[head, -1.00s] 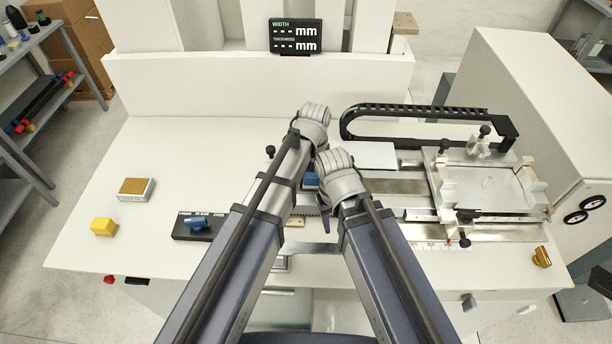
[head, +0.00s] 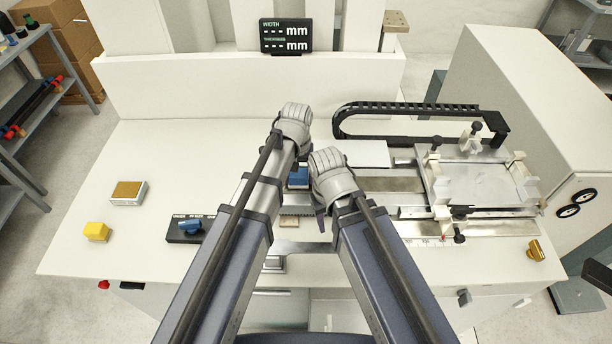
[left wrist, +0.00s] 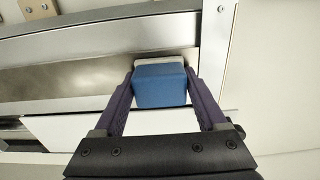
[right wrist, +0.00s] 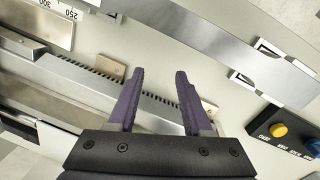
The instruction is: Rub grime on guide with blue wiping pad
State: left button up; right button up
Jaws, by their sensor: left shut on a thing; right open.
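The blue wiping pad (left wrist: 160,85) has a pale layer along its far edge and sits between the two fingers of my left gripper (left wrist: 160,88), which is shut on it. The pad is at the bright metal guide strip (left wrist: 75,82); whether it presses on the metal I cannot tell. In the head view the pad (head: 298,177) shows between my two arms. The guide has a dull brownish sheen, but I cannot make out clear grime. My right gripper (right wrist: 156,74) is open and empty above a toothed rack (right wrist: 165,104).
The clamping fixture (head: 480,180) stands at right, with a black cable chain (head: 410,108) behind it. A yellow block (head: 97,231), a brown-topped block (head: 128,193) and a black control box (head: 188,229) lie at left. The left part of the table (head: 150,150) is mostly clear.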

pick_arm(q)
jog(key=shift+a, duration=0.35)
pick_arm(e)
jog(key=shift+r, duration=0.1)
pick_arm(q)
notch_tip(320, 180, up, 6)
jog(key=p, duration=0.6)
pick_arm(e)
notch_tip(320, 180, up, 6)
jog(key=shift+f, duration=0.1)
pick_arm(q)
jog(key=shift+r, duration=0.1)
notch_tip(320, 180, up, 3)
jog(key=p, duration=0.3)
pick_arm(e)
notch_tip(320, 180, up, 3)
